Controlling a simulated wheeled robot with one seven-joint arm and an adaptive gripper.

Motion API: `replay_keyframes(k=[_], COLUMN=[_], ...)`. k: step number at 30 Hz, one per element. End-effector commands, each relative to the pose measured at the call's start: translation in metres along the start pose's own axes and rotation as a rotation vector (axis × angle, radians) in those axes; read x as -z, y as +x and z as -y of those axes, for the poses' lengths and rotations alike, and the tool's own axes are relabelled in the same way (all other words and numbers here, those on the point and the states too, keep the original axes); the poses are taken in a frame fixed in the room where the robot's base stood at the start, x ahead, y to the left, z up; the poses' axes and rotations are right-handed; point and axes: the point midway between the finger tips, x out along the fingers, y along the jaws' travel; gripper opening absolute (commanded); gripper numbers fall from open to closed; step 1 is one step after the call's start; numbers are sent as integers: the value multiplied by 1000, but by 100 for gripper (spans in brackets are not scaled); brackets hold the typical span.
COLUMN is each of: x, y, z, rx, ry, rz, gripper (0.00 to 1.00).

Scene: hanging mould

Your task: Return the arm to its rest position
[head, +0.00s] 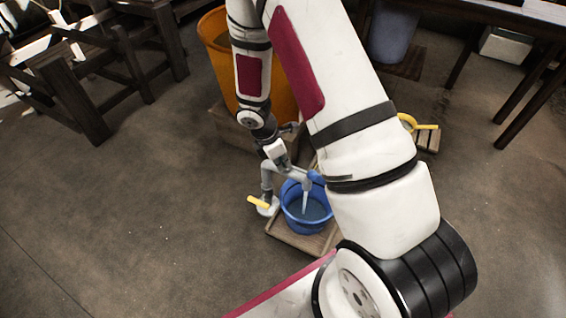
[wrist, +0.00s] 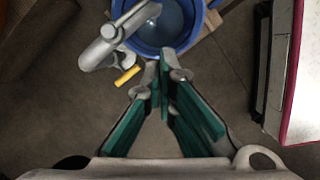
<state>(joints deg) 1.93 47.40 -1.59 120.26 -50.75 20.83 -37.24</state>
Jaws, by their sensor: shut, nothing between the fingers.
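My gripper (wrist: 160,60) is shut and empty in the wrist view, its teal-padded fingers meeting at the tips. In the head view my white arm with dark red panels reaches down over the middle of the scene. Beyond the fingertips is a blue bucket (wrist: 189,38), which also shows in the head view (head: 290,211). A grey pipe with a spout (wrist: 97,52) reaches over its rim, and a yellow handle (wrist: 127,76) is beside it. The fingers appear apart from the pipe and handle. My arm hides part of the scene behind it.
The bucket stands on a wooden slatted base (head: 291,238). A large orange container (head: 218,60) is behind my arm. Another yellow handle (head: 427,127) shows to the right. Dark wooden frames (head: 75,105) stand at the left and a table at the upper right. Floor at the left is clear.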

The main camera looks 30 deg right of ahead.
Motion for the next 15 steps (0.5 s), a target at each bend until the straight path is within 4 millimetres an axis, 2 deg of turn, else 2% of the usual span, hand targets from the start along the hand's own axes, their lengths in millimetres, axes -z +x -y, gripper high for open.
replay_keyframes(k=[10,13,15], x=[-1,-8,-17], y=[-3,-20,-41], z=[-1,-3,-3], rx=[-3,-13,-23], ry=[7,50,109], rz=[2,12,23], gripper=[0,0,0])
